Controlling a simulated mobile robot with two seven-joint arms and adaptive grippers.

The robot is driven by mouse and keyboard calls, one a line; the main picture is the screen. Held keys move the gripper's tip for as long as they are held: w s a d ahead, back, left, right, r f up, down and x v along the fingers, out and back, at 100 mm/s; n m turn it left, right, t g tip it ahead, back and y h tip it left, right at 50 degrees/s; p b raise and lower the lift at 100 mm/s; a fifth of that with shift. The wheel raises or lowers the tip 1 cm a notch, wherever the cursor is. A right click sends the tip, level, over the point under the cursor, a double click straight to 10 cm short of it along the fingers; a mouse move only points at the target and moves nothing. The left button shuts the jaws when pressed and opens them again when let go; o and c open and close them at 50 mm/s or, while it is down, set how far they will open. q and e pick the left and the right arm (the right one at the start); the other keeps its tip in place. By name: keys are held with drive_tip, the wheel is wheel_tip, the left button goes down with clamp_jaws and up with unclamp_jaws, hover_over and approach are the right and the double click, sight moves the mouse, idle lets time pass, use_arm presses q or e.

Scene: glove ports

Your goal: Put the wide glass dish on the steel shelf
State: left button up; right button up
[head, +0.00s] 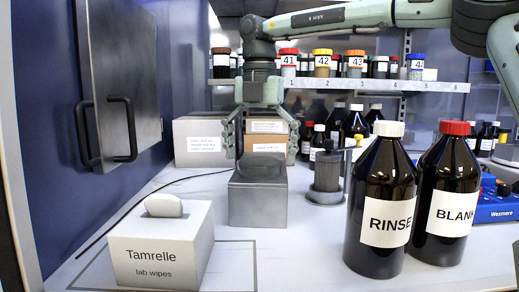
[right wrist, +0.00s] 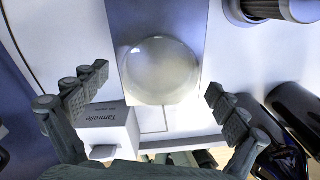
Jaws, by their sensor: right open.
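The wide glass dish (right wrist: 160,70) is clear and round. In the right wrist view it sits on a smooth grey-blue steel surface (right wrist: 118,22), which I take to be the steel shelf. In the head view this is a low steel block (head: 258,208), with the dish (head: 260,170) showing faintly and dark on its top. My right gripper (head: 262,150) points down above the block with its fingers spread wide. It is open and empty, and the dish lies between the fingertips (right wrist: 158,84) in the wrist view, apparently below them. My left gripper is not in view.
A Tamrelle wipes box (head: 160,250) stands at front left. Large RINSE (head: 385,200) and BLANK (head: 445,200) bottles stand to the right. A grey cylinder (head: 328,175) stands close right of the block.

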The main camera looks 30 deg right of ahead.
wheel_tip(320, 180, up, 3)
drive_tip(key=shift+w+r, duration=0.1)
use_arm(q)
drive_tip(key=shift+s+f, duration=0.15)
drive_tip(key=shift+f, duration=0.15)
use_arm(e)
wheel_tip(320, 180, up, 9)
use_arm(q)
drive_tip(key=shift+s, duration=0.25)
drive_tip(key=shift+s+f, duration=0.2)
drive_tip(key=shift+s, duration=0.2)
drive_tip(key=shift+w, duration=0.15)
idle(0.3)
